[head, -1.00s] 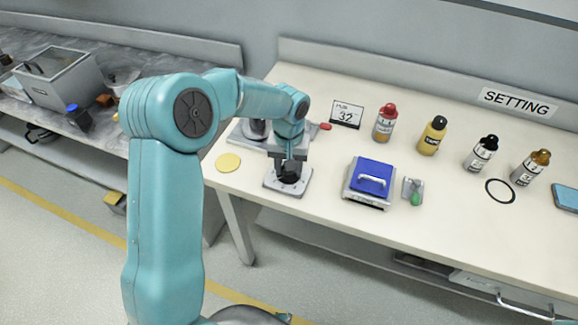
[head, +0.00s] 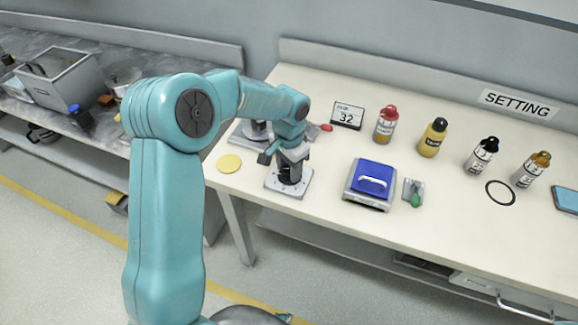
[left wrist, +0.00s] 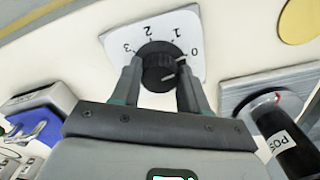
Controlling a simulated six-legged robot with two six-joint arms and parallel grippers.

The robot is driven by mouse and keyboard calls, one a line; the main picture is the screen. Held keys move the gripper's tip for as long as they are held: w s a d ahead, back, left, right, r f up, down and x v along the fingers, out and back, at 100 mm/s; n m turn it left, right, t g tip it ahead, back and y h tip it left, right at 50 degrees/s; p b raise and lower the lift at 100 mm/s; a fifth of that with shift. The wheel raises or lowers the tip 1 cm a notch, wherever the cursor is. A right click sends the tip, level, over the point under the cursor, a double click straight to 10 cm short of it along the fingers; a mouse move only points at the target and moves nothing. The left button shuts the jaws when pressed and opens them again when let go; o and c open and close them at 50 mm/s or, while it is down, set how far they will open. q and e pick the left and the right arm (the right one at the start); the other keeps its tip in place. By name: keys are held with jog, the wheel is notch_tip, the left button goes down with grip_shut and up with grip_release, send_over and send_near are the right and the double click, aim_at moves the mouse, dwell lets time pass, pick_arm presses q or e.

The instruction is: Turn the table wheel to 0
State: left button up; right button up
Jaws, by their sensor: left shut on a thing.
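The table wheel is a black ribbed knob (left wrist: 160,62) on a light square plate (left wrist: 196,25) printed with 0, 1, 2 and 3. In the left wrist view a pale mark on the knob's right side faces close to the 0. My left gripper (left wrist: 158,80) is shut on the knob, one finger on each side. In the head view the gripper (head: 290,172) stands over the plate (head: 285,191) at the table's front left, hiding most of the knob. My right gripper does not show.
Right of the plate is a blue-topped box with a handle (head: 370,181), then a small green-tipped switch (head: 414,194). Several bottles and a card reading 32 (head: 347,115) stand behind. A yellow disc (head: 229,163) lies left. A grey device (left wrist: 265,98) sits close to the gripper.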

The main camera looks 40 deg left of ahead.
aim_at(289, 170)
pick_arm(q)
jog(key=shift+w+r, duration=0.1)
dwell(0.4)
jog(key=o, duration=1.1)
jog(key=shift+c, duration=0.2)
notch_tip(289, 170, up, 16)
jog(key=shift+p, duration=0.4)
jog(key=shift+r, duration=0.1)
